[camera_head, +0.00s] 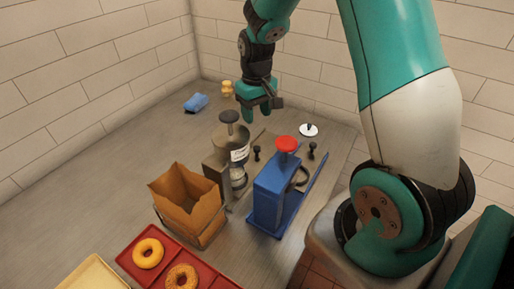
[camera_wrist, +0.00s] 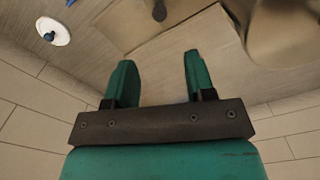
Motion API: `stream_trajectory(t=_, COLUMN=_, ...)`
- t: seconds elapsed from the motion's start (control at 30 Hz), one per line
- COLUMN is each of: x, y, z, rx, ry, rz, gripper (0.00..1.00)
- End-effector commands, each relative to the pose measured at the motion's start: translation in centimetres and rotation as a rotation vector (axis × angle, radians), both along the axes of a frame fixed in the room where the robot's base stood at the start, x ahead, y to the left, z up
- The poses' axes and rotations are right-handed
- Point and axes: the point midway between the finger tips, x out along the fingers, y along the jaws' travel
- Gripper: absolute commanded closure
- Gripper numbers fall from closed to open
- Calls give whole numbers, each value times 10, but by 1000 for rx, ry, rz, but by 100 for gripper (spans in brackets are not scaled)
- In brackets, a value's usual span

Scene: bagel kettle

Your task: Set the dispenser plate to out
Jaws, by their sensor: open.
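In the wrist view a flat strip (camera_wrist: 120,22) carries a dark peg (camera_wrist: 159,10), with a large rounded tan body (camera_wrist: 292,30) at the upper right. My gripper (camera_head: 258,112) is open and empty, above the counter behind the dispenser. Its two green fingers (camera_wrist: 158,80) are apart with bare counter between.
A blue press (camera_head: 270,195) with a red knob (camera_head: 286,144) stands front right of the dispenser. A paper bag (camera_head: 187,207) and a red tray (camera_head: 212,280) with bagels are in front. A white disc (camera_head: 313,131) and a blue object (camera_head: 195,102) lie behind. The left counter is clear.

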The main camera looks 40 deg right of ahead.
Motion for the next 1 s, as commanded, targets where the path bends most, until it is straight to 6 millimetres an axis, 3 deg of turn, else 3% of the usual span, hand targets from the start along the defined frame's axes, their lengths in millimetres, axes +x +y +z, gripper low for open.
stream_trajectory(t=0.3, x=-2, y=-1, z=-74, rx=1, ry=7, rz=-2, gripper=50)
stream_trajectory(t=0.5, x=-2, y=-2, z=-111, rx=1, ry=4, rz=-4, gripper=50)
stream_trajectory(t=0.7, x=-1, y=-2, z=-131, rx=0, ry=1, rz=-3, gripper=50)
stream_trajectory(t=1.0, x=-1, y=-2, z=-135, rx=0, ry=-1, rz=-3, gripper=50)
